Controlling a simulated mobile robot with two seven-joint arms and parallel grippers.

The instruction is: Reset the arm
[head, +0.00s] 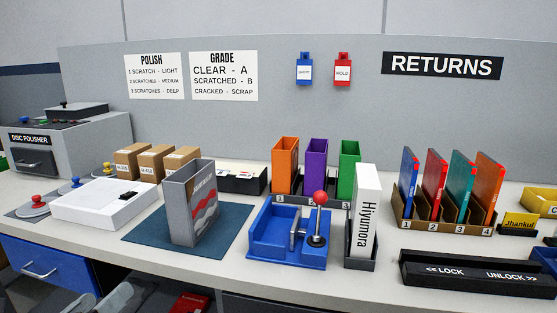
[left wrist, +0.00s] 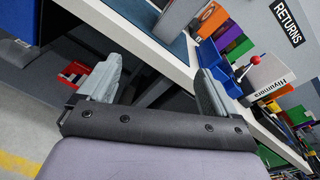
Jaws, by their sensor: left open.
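My left gripper (left wrist: 158,74) shows in the left wrist view with its two grey fingers wide apart and nothing between them. It is off the counter, beside the front edge of the counter (left wrist: 148,38), which runs diagonally behind the fingers. I do not make out the left gripper clearly in the head view. My right gripper is in neither view. On the counter, a blue fixture (head: 276,250) with a red-knobbed lever stands in the middle, and a grey case (head: 190,205) stands upright on a dark blue mat (head: 135,238).
A white case marked Hiyumora (head: 366,215) stands right of the fixture. A four-slot rack (head: 437,226) holds coloured cases. A black lock/unlock bar (head: 480,273) lies at the front right. A blue drawer (head: 45,268) is below the counter at left. A red item (left wrist: 73,73) shows below the counter.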

